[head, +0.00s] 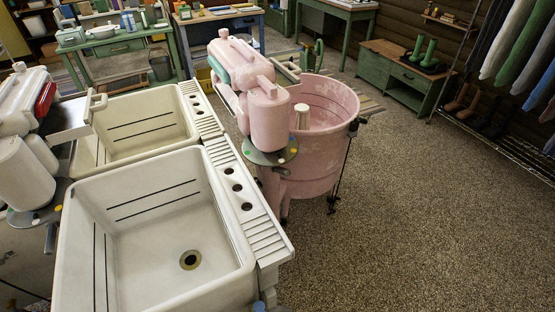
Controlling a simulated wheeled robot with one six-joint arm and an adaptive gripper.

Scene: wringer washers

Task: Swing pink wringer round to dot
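The pink wringer (235,62) sits on a rounded pink post (268,122) at the near-left side of the round pink washer tub (325,160). Its long body runs from the post toward the back left, beside the tub's opening rather than across it. Under the post is a grey disc (262,157) with small coloured dots on its edge, a yellow one (293,151) among them. Part of the disc is hidden by the post. My gripper does not show in the head view.
A white double sink (150,215) with a ribbed ledge fills the near left, close to the pink washer. A cream wringer (22,170) stands at the left edge. Green benches stand behind. Speckled floor (430,220) is clear at right.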

